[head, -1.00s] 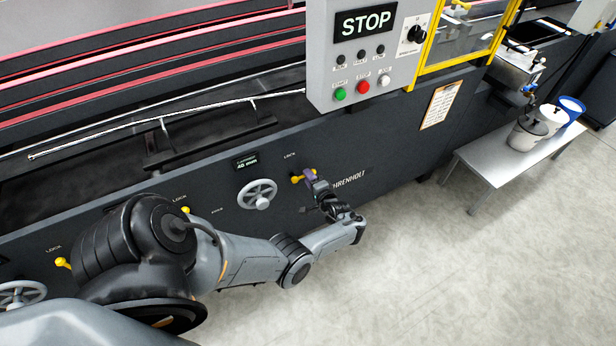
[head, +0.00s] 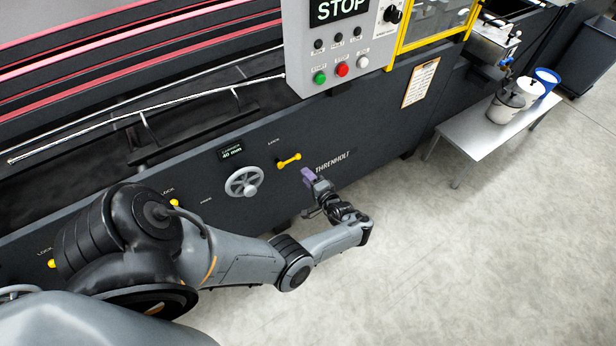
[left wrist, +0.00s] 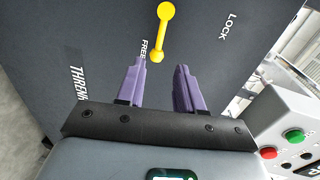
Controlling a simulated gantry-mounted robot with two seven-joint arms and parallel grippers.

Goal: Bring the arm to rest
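My left arm reaches in from the left in the head view, and its left gripper (head: 307,178) hangs in front of the dark machine side, apart from it. In the left wrist view the two purple fingers of this gripper (left wrist: 160,88) stand apart with nothing between them. The yellow lock handle (head: 288,160) is on the machine panel, up and to the left of the gripper in the head view. It also shows beyond the fingertips in the left wrist view (left wrist: 161,32), untouched, between the words LOCK and FREE. My right gripper is in neither view.
A handwheel (head: 244,182) sits left of the handle, below a small display (head: 231,152). The control box (head: 340,50) with STOP sign and buttons juts out above. A low bench (head: 480,135) with several tubs stands at right. The floor (head: 450,260) is clear.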

